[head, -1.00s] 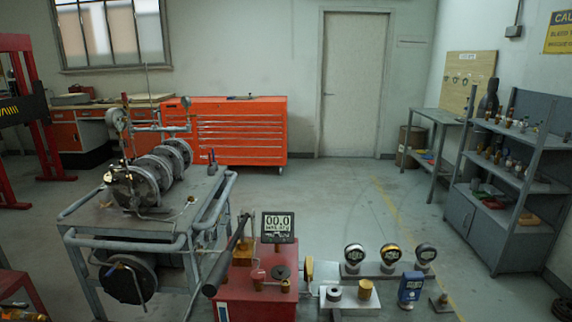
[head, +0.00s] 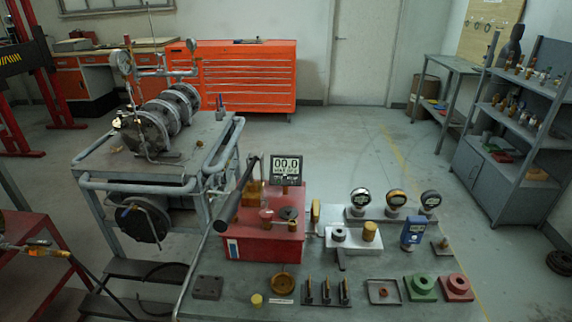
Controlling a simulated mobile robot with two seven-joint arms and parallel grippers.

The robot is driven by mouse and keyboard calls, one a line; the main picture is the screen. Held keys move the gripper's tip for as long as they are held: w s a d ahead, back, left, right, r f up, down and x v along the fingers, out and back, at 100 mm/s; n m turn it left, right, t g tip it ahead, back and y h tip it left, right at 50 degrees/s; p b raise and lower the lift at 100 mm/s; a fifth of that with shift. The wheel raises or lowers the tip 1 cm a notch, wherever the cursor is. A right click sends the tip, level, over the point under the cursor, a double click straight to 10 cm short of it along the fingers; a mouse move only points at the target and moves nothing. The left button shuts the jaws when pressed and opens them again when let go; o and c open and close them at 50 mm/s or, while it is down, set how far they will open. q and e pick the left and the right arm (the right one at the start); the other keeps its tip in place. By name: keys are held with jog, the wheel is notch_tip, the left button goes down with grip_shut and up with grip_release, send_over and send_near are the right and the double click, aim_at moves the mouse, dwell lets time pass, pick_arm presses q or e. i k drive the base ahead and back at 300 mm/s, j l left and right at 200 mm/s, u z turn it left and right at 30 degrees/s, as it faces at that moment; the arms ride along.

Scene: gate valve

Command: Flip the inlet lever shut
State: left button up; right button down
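A flanged valve assembly (head: 168,115) with pipework and a gauge (head: 121,62) stands on a grey wheeled cart (head: 98,158) at the left. A small blue-tipped handle (head: 127,210) shows at the round flange (head: 143,222) under the cart top. Brass fittings with a yellow part (head: 45,251) lie at the far left edge, joined to a black hose (head: 90,275). I cannot tell which of these parts is the inlet lever, or its position. Neither of my grippers is in view.
A grey bench (head: 235,285) in front holds a red pump unit (head: 262,238) with a long handle (head: 240,195), a display (head: 286,168), several gauges and coloured blocks. A red stand (head: 35,285) is at left. Open floor lies behind the bench, before the orange cabinet (head: 246,80).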

aim_at(30, 241)
jog(key=j+u, duration=0.35)
jog(key=u, duration=0.15)
jog(key=j+u, duration=0.7)
jog(key=u, duration=0.25)
jog(key=i+j+u, duration=0.1)
jog(key=i, duration=0.4)
jog(key=i+j+u, duration=0.1)
jog(key=i+j, duration=0.2)
jog(key=i, duration=0.2)
